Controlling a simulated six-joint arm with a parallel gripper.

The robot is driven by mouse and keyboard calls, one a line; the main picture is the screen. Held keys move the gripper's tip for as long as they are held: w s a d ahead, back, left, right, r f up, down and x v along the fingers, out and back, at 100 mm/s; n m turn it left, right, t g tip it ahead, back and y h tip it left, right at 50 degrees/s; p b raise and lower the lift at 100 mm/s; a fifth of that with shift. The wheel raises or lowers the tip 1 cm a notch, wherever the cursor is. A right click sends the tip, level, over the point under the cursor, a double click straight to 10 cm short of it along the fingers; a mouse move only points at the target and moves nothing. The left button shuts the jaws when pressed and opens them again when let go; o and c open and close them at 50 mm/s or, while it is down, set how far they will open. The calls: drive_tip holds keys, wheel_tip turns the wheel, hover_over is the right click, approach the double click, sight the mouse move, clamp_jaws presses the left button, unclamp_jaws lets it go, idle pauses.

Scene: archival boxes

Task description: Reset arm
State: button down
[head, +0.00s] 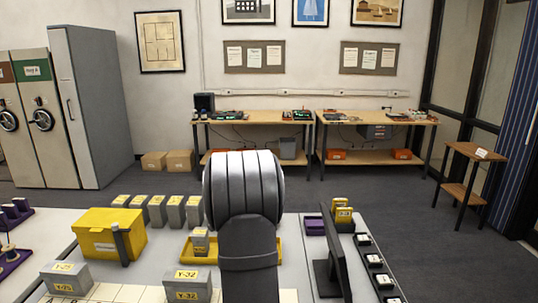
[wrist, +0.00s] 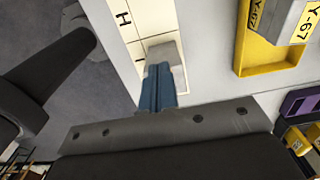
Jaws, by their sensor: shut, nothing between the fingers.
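My gripper (wrist: 158,74) shows in the wrist view as two blue fingers pressed together with nothing between them. Past the fingertips is a pale grey block (wrist: 174,58) on a white strip marked with letters (wrist: 126,30); I cannot tell whether the fingers touch it. A grey box labelled Y-67 (wrist: 284,18) is at the yellow tray (wrist: 262,58), to the right of the fingers. In the head view my arm rises over the middle of the table and the gripper is hidden.
Grey boxes with yellow labels, one reading Y-32 (head: 187,285), stand at the front. A yellow bin (head: 100,243) and several grey boxes (head: 157,211) stand at left. A black monitor (head: 335,255) stands close right of my arm. Wooden benches (head: 255,118) are far back.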

drive_tip(key=r+n, duration=0.1)
drive_tip(key=n, duration=0.1)
drive_tip(key=w+d+n, duration=0.1)
drive_tip(key=n, duration=0.1)
drive_tip(key=d+r+n, duration=0.1)
drive_tip(key=n, duration=0.2)
drive_tip(key=shift+w+d+r, duration=0.1)
drive_tip(key=shift+w+r, duration=0.2)
drive_tip(key=shift+r, duration=0.05)
drive_tip(key=n, duration=0.1)
drive_tip(key=d+n, duration=0.1)
drive_tip(key=n, duration=0.1)
drive_tip(key=w+n, duration=0.1)
drive_tip(key=n, duration=0.1)
drive_tip(key=shift+d+r, duration=0.1)
drive_tip(key=shift+d, duration=0.4)
